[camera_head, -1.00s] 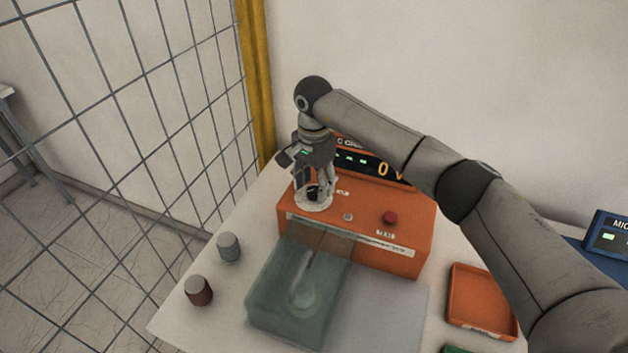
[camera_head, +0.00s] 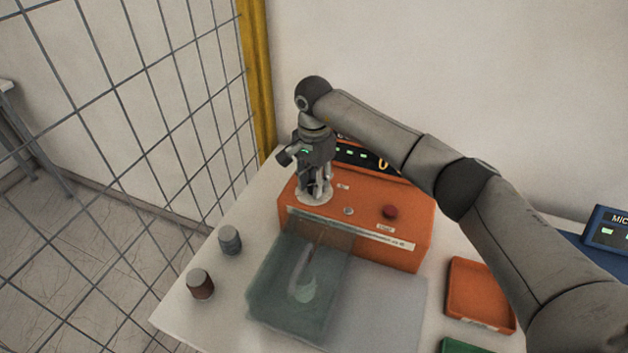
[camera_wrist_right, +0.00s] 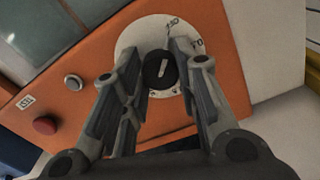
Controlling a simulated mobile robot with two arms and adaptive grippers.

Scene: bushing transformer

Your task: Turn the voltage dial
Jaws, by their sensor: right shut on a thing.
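The voltage dial is a black knob (camera_wrist_right: 160,69) with a white pointer mark on a round white scale plate (camera_wrist_right: 134,37). It sits on the top left of the orange transformer tester (camera_head: 370,228). My right gripper (camera_head: 315,190) points down over the dial, and its fingers hide most of the knob in the head view. In the right wrist view the fingers (camera_wrist_right: 160,75) stand on either side of the knob, shut on it. The display (camera_head: 350,153) is partly hidden behind my right arm. My left gripper is not in view.
A red button (camera_head: 390,212) is on the tester's top. A greenish transparent box (camera_head: 295,290) stands in front. Two small cylinders, grey (camera_head: 230,240) and brown (camera_head: 200,284), stand at the left table edge. An orange tray (camera_head: 480,295) lies right. A wire mesh fence (camera_head: 130,110) borders the left.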

